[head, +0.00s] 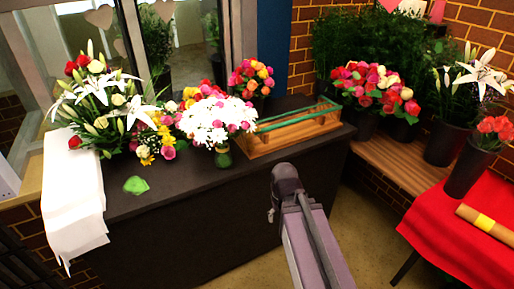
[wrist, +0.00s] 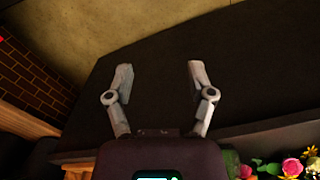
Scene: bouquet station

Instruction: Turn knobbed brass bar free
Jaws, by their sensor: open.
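A wooden stand (head: 290,139) sits on the right end of the dark counter, with a long green bar (head: 298,115) along its top. I see no clearly brass-coloured bar, and I cannot make out a knob. My gripper shows in the wrist view (wrist: 160,75) with its two fingers apart and nothing between them. It points at the dark counter front. In the head view the end of my arm is in front of the counter, below and apart from the stand, and the fingers are mostly hidden.
The dark counter (head: 150,206) carries white lilies (head: 95,92), a white bouquet (head: 207,118), a green scrap (head: 136,185) and white paper (head: 73,195). At right are a wooden bench (head: 390,160) with flower buckets and a red-covered table (head: 440,225). Floor between is clear.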

